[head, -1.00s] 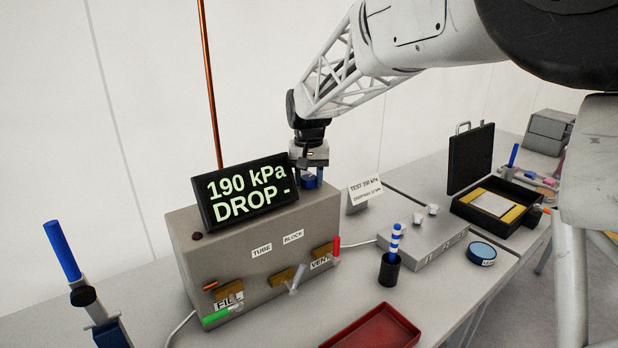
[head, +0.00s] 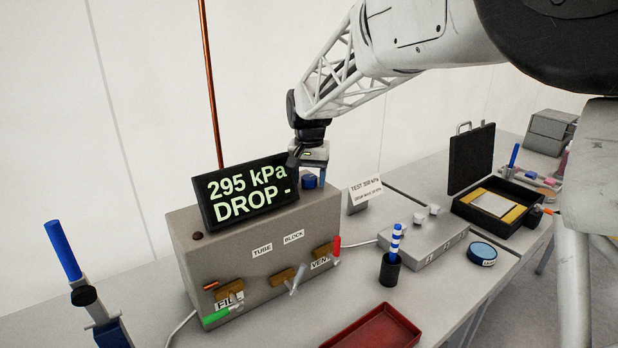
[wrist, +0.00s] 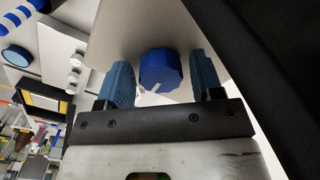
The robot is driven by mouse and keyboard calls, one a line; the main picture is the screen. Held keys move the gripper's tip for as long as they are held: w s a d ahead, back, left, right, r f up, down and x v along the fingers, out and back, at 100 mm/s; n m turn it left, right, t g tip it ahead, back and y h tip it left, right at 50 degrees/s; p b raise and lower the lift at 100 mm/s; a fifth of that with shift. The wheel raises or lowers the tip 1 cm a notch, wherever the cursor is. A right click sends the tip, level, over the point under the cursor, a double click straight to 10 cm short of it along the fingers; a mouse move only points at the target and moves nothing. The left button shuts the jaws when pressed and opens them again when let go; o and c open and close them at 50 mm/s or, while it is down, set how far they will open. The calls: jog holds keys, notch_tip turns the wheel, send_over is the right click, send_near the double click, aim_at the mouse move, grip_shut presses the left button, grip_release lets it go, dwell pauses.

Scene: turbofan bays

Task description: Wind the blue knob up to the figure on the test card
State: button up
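The blue knob (head: 309,181) stands on top of the grey test box (head: 255,262), right of the display. In the wrist view the knob (wrist: 160,70) has a pale pointer mark and sits between my gripper's two blue fingers (wrist: 161,80). A narrow gap shows on each side, so my gripper (head: 315,172) looks open around it. The display (head: 248,192) reads 295 kPa, with "DROP -" below. The white test card (head: 364,191) stands behind the box; its small print seems to read TEST 350 kPa, and its lower line is too blurred to read.
The box front carries a green-handled FILL lever (head: 217,316) and a red-handled VENT lever (head: 337,246). A black pen cup (head: 390,271), a red tray (head: 375,332) and a grey block (head: 432,245) stand to the right. A copper pipe (head: 209,85) rises behind.

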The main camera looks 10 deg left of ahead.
aim_at(310, 178)
jog(key=shift+o, duration=0.6)
jog(key=shift+r, duration=0.15)
jog(key=shift+r, duration=3.75)
jog(key=shift+d, duration=0.1)
